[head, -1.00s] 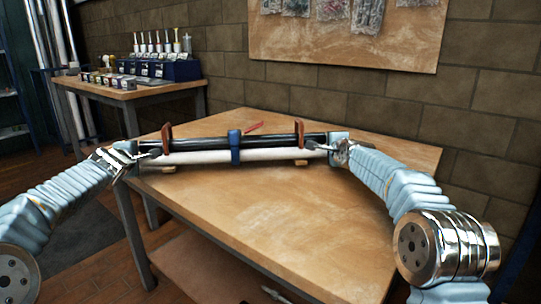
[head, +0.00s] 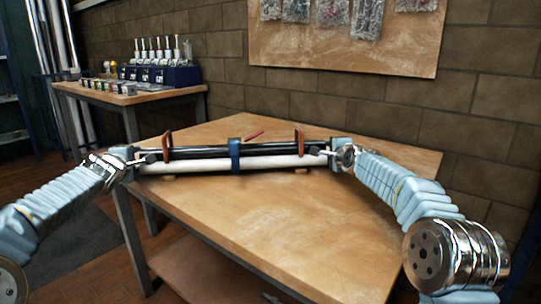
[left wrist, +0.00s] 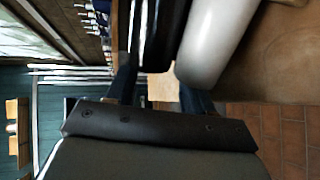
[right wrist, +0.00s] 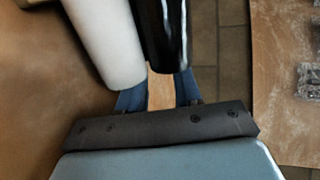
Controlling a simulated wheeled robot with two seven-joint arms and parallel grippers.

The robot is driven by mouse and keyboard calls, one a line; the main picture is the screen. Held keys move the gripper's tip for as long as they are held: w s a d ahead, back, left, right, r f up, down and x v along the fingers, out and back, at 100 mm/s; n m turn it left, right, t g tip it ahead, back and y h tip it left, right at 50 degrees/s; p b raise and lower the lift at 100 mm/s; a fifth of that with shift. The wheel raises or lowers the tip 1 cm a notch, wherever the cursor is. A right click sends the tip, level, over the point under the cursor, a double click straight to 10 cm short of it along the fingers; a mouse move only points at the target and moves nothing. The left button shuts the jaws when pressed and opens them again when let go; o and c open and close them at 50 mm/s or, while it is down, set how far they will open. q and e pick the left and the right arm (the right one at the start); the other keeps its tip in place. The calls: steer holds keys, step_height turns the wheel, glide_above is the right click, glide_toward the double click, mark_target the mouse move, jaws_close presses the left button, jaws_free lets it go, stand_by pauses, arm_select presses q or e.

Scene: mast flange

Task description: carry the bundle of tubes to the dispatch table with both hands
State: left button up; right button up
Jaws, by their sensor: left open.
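The bundle of tubes (head: 205,163) lies across the wooden table, with a white tube in front and a black tube behind. A blue band (head: 235,155) wraps its middle. Red-brown uprights stand beside it near both ends, with small wooden blocks (head: 300,171) below. My left gripper (head: 140,157) is open at the bundle's left end; its fingers (left wrist: 160,90) show apart by the tube ends. My right gripper (head: 330,154) is at the right end. Its fingers (right wrist: 160,93) are also apart, partly hidden by the tubes; whether they grip is unclear.
The wooden table (head: 290,220) is bare in front of the bundle. A red object (head: 254,134) lies behind it. A second table (head: 150,97) at the back left holds blue boxes and small containers. A brick wall with a board (head: 340,45) stands behind.

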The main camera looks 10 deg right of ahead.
arm_select(q)
steer(key=shift+a, duration=0.1)
arm_select(e)
steer(key=shift+o, duration=1.2)
steer(key=shift+d, duration=0.1)
arm_select(q)
steer(key=shift+s, duration=0.1)
arm_select(e)
steer(key=v, duration=1)
steer(key=shift+s+r, duration=0.2)
steer(key=shift+s, duration=0.1)
arm_select(q)
steer(key=v, duration=1.1)
steer(key=shift+s, duration=0.35)
arm_select(e)
steer(key=shift+s, duration=0.7)
arm_select(q)
steer(key=shift+r, duration=0.1)
